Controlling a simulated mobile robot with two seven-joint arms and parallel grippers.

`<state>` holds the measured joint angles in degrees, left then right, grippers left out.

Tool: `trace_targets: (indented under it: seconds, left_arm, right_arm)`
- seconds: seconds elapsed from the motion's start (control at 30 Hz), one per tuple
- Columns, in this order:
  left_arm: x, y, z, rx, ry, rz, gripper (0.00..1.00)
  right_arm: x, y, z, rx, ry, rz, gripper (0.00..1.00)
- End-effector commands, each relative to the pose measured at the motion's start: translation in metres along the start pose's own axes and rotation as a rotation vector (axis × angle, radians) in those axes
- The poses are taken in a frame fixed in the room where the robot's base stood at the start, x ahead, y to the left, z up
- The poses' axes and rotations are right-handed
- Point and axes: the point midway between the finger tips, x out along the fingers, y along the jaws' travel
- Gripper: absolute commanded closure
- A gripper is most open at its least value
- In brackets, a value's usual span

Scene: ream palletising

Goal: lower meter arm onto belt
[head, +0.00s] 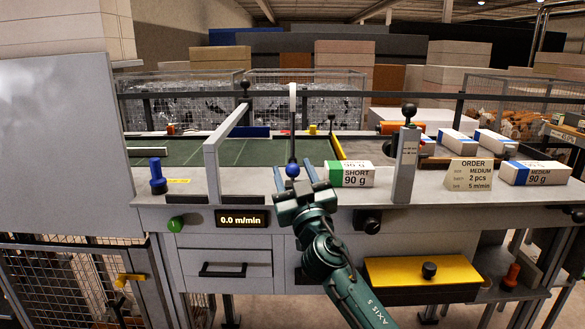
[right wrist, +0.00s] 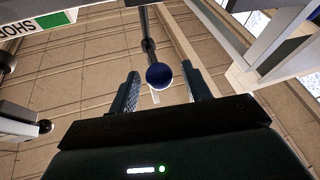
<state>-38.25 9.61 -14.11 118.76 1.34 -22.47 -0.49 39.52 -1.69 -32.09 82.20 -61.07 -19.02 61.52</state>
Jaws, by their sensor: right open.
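The meter arm (head: 292,112) stands upright above the bench in the head view, a pale bar with a dark rod below it ending in a blue ball knob (head: 292,170). The green belt (head: 185,151) lies behind the bench's front ledge. My right gripper (head: 296,177) is open at the knob. In the right wrist view the blue ball (right wrist: 159,76) sits between the two open fingers (right wrist: 160,85), with gaps on both sides. Whether the rod's far end touches the belt cannot be told. My left gripper is not in view.
A green-ended SHORT ream (head: 350,174) lies just right of my gripper, beside a grey post (head: 406,160). An ORDER card (head: 469,173) and MEDIUM ream (head: 535,172) stand farther right. A grey upright panel (head: 225,145) is left. The speed display (head: 241,219) reads 0.0 m/min.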

Motion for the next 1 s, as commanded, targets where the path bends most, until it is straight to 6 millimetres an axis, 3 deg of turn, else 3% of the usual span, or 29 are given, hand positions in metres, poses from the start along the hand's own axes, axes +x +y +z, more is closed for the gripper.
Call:
trace_targets:
  seconds: [0.17,0.47,1.0]
  left_arm:
    - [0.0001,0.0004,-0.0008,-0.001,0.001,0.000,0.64]
    - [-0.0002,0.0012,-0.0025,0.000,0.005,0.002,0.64]
    - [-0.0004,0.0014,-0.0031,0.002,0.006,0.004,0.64]
  right_arm:
    - [0.0114,0.0000,-0.0001,0.001,0.000,0.000,0.52]
    - [0.0127,0.0001,-0.0001,0.000,0.000,0.000,0.52]
    - [0.0123,0.0002,0.0003,0.000,-0.001,0.000,0.96]
